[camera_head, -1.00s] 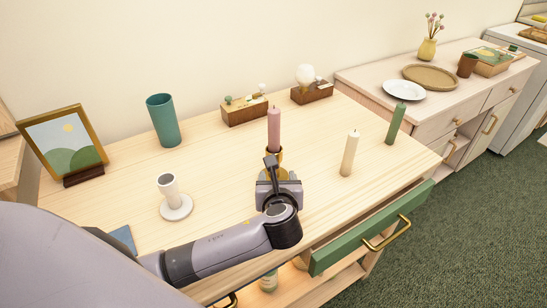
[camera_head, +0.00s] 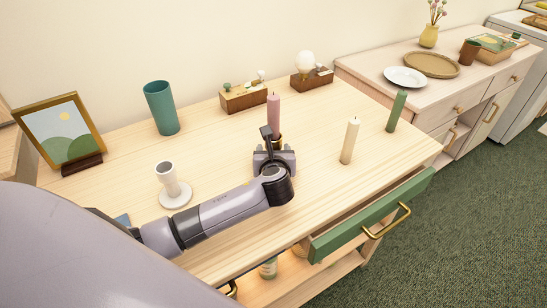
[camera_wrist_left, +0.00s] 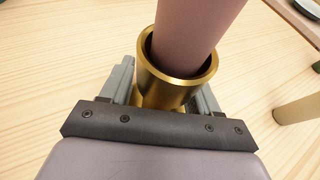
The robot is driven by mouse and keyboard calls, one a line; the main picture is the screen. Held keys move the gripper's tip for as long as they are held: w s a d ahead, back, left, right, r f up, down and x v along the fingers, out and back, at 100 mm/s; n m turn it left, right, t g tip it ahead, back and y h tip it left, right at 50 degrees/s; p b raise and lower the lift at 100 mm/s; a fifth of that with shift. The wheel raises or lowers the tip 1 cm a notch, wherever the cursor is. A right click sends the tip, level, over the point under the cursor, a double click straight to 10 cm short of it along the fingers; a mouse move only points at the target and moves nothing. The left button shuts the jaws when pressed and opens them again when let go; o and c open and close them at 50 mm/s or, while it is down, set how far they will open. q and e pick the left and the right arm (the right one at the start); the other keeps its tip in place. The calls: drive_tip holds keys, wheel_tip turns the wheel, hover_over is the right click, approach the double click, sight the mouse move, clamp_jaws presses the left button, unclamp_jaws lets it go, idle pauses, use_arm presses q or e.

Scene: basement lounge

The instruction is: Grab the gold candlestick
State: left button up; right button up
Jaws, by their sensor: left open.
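The gold candlestick (camera_wrist_left: 170,88) stands upright on the wooden table with a pink candle (camera_head: 273,108) in its cup. In the head view it is mostly hidden behind my left gripper (camera_head: 272,142). In the left wrist view the gold cup sits between the two grey fingers of my left gripper (camera_wrist_left: 165,85), one on each side. The jaws are open around it, and I cannot tell whether either finger touches it. My right gripper is not in view.
A white candle holder (camera_head: 176,196), cream candle (camera_head: 350,141) and green candle (camera_head: 397,111) stand on the table (camera_head: 225,150). A teal cup (camera_head: 161,108), picture frame (camera_head: 61,135) and wooden boxes (camera_head: 243,98) are behind. A green drawer (camera_head: 365,222) stands open in front.

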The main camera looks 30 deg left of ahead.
use_arm(q)
drive_tip(key=c, duration=1.1)
drive_tip(key=shift+r, duration=0.1)
